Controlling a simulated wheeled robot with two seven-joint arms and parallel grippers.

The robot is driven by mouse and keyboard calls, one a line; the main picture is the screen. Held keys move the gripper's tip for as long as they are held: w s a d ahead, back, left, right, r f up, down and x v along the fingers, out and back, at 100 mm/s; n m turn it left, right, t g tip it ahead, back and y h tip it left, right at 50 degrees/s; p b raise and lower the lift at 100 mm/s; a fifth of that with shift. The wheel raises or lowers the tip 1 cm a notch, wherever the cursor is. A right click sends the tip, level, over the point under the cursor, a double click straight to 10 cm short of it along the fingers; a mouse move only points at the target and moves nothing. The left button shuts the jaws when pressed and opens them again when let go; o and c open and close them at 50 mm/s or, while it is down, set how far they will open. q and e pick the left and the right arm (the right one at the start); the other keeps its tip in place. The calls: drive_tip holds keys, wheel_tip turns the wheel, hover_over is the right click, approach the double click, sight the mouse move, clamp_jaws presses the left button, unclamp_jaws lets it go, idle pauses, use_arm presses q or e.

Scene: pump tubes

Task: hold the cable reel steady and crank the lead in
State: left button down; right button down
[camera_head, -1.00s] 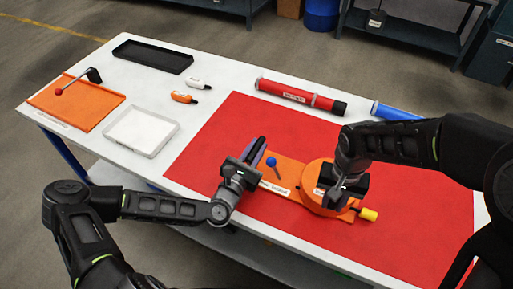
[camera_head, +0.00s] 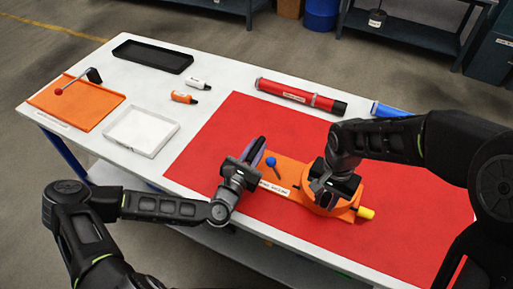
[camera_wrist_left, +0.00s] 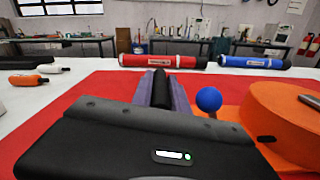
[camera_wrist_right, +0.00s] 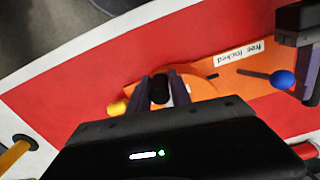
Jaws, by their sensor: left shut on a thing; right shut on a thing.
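The cable reel has an orange drum (camera_wrist_left: 275,118) on an orange base plate (camera_head: 288,166), lying on the red mat. A yellow lead end (camera_head: 365,212) sticks out at its right; it also shows in the right wrist view (camera_wrist_right: 117,108). A lever with a blue ball (camera_head: 271,161) stands on the base beside a label reading "free locked" (camera_wrist_right: 238,54). My left gripper (camera_head: 257,149) is shut on a black upright grip (camera_wrist_left: 160,88) at the base's left end. My right gripper (camera_head: 322,199), over the drum, is shut on a black crank knob (camera_wrist_right: 159,88). My right arm hides part of the drum.
A red tube (camera_head: 300,97) and a blue tube (camera_head: 390,111) lie behind the reel. The red mat (camera_head: 225,125) has free room around the reel.

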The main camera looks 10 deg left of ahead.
drive_tip(key=shift+a, duration=0.1)
idle(0.3)
drive_tip(key=shift+w+a+m, duration=0.25)
drive_tip(key=shift+a+m, duration=0.35)
drive_tip(key=shift+m, duration=0.4)
use_arm(q)
drive_tip(key=shift+f, duration=0.1)
use_arm(e)
drive_tip(key=shift+w+r, duration=0.1)
drive_tip(key=shift+r, duration=0.15)
drive_tip(key=c, duration=0.8)
unclamp_jaws()
drive_tip(key=shift+c, duration=0.2)
wheel_tip(320, 180, up, 7)
